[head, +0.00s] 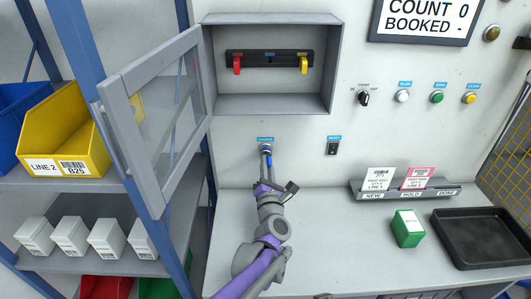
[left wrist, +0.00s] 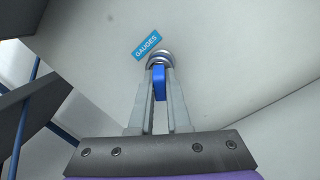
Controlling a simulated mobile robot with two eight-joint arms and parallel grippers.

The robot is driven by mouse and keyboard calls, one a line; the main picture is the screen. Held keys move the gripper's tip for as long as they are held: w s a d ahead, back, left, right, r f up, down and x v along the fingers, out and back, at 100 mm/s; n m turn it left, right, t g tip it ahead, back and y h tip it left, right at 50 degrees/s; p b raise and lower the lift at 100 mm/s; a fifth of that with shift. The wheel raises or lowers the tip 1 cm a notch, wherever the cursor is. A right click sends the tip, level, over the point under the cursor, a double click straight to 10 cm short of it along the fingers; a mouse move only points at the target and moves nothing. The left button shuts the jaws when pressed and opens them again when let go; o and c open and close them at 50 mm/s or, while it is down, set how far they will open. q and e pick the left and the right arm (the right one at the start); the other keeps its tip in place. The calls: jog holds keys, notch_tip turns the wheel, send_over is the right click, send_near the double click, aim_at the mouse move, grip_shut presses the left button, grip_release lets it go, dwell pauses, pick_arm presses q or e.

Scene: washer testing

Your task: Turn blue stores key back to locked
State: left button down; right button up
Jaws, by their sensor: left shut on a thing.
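A blue key (left wrist: 159,82) sits in a round silver lock on the wall, under a small blue label that reads GAUGES (left wrist: 146,44). My left gripper (left wrist: 161,78) is shut on the blue key, with one finger on each side of it. In the head view the blue key (head: 269,160) shows just beside the fingers of my left gripper (head: 266,155), below the open cabinet. The lock's face is mostly hidden behind the fingers, so its exact turn angle is hard to read. My right gripper is not in view.
The wall cabinet (head: 273,104) has its glass door (head: 160,90) swung open to the left; a red and a yellow key hang inside. A black switch (head: 333,148) is right of the lock. A green box (head: 407,228) and black tray (head: 482,238) stand on the counter.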

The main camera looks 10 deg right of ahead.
pick_arm(q)
jog(key=n, duration=0.4)
jog(key=shift+d+y, duration=0.1)
jog(key=shift+y, duration=0.2)
jog(key=shift+n, duration=0.3)
jog(key=n, duration=0.1)
jog(key=n+p, duration=0.1)
jog(key=shift+r+n+y, duration=0.2)
jog(key=shift+n+y, duration=0.2)
jog(key=shift+f+n, duration=0.1)
jog(key=shift+n, duration=0.3)
jog(key=c, duration=0.8)
grip_release()
